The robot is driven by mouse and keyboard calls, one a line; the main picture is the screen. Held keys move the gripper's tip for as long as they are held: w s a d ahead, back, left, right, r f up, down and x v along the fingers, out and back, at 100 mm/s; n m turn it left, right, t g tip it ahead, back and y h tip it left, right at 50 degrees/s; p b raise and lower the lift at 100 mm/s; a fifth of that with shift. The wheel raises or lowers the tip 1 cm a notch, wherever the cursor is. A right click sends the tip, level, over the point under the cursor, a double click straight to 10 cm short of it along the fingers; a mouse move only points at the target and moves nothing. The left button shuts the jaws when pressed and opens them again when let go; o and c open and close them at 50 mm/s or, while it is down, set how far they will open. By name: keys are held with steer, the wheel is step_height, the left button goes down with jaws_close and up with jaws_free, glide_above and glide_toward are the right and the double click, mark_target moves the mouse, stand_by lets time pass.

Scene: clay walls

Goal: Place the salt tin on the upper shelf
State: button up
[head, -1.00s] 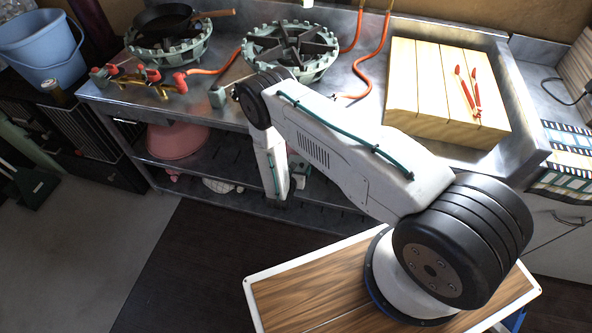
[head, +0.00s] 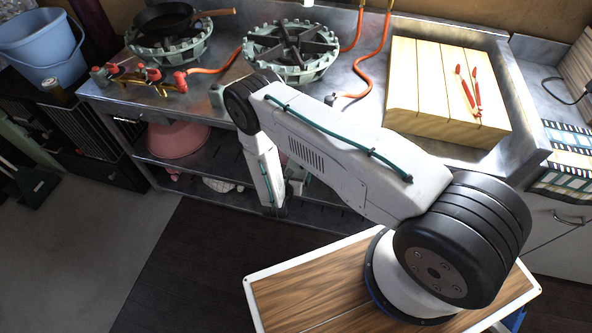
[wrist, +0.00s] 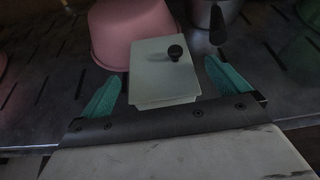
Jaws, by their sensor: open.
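In the wrist view a pale box-shaped tin with a black knob (wrist: 165,70), which looks like the salt tin, stands on a dark slotted shelf (wrist: 65,85). My gripper (wrist: 162,85) has its teal fingers apart, one on each side of the tin's near part. I cannot tell whether either finger touches it. In the head view my arm reaches down to the shelving under the steel counter (head: 225,95). My gripper is mostly hidden there behind my arm. I cannot tell which shelf level it is at.
A pink basin (wrist: 122,30) stands just behind and left of the tin; it also shows in the head view (head: 178,138). A steel pot with a black handle (wrist: 217,28) is close behind right. Burners (head: 290,52) and a wooden board with red tongs (head: 448,90) occupy the counter.

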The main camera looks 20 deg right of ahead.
steer(key=v, duration=0.8)
steer(key=shift+w+d, duration=0.1)
stand_by(1.0)
